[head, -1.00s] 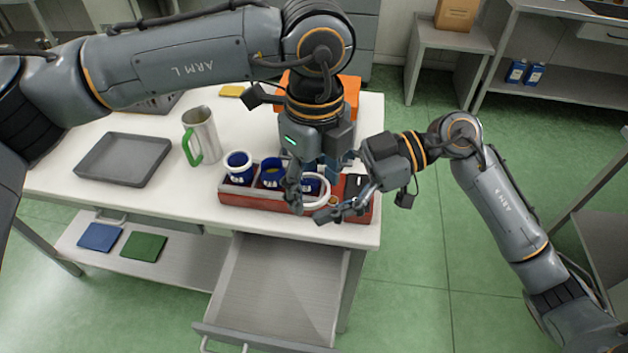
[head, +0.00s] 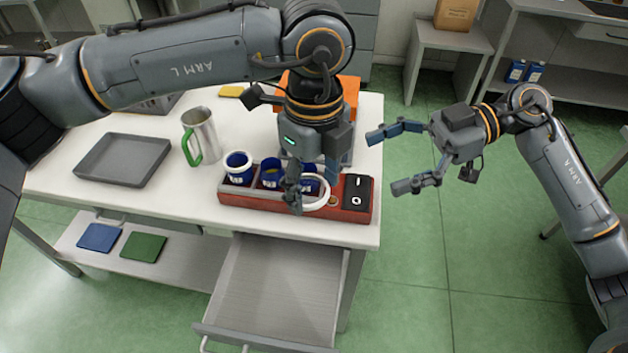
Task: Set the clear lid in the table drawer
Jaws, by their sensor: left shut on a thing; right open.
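A pale ring-shaped piece (head: 322,202), which looks like the rim of the clear lid, is at my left gripper (head: 311,190) above the red tray (head: 255,200). My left gripper is shut on it; the fingers partly hide it. I cannot tell whether it touches the tray or the blue jar (head: 308,184) behind it. The table drawer (head: 275,290) is pulled out below the table's front edge, in front of the tray, and looks empty. My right gripper (head: 410,158) is open and empty, off the table's right edge.
In the tray are two more blue jars (head: 238,172) (head: 270,178) and a black item (head: 356,192). A steel jug with green handle (head: 203,135), a grey tray (head: 124,160) and an orange box (head: 351,92) stand on the table (head: 190,200).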

